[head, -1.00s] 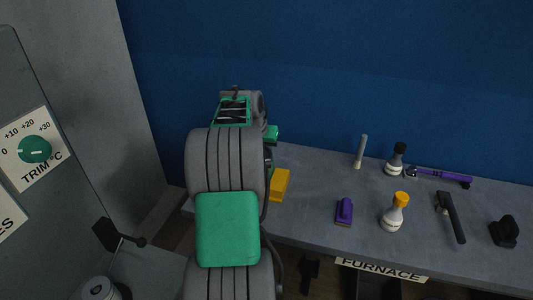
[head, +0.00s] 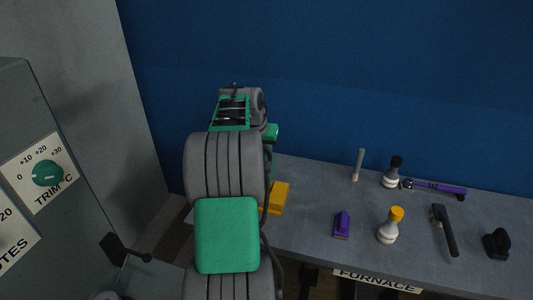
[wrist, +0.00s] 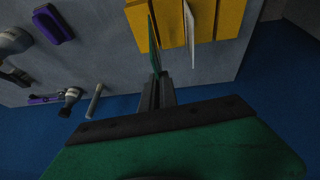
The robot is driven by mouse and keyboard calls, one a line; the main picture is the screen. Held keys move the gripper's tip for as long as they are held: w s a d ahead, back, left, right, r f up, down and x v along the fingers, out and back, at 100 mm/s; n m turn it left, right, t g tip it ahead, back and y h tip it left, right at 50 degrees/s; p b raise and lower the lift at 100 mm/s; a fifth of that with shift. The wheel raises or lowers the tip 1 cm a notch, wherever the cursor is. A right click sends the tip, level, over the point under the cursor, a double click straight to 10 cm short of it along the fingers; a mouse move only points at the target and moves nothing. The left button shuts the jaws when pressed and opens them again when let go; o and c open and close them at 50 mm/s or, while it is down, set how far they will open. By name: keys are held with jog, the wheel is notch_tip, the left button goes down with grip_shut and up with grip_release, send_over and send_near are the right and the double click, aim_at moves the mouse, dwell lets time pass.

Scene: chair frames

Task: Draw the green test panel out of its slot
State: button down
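The green test panel (wrist: 153,40) shows in the wrist view as a thin upright sheet at the left part of a yellow slotted rack (wrist: 228,18). A similar white panel (wrist: 190,35) stands to its right, apart from it. My gripper (wrist: 158,78) has dark, narrow fingers close together, their tips at the near end of the green panel. Whether the fingers hold the panel or only stand beside it cannot be told. In the head view the yellow rack (head: 278,197) is partly hidden by my arm, and the fingertips and panel are hidden.
The grey bench (head: 300,228) carries a purple-handled tool (head: 342,225), a yellow-topped white bottle (head: 390,227), a black-topped one (head: 393,172), a grey rod (head: 358,165) and other tools right of my arm. A cabinet with a green dial (head: 47,173) stands at left. A blue wall rises behind.

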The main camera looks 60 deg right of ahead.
jog(key=shift+r+p, duration=2.8)
jog(key=shift+r, duration=0.95)
jog(key=w+a, duration=0.2)
jog(key=w, duration=1.2)
jog(key=shift+a+f, duration=0.1)
jog(key=shift+f, duration=0.05)
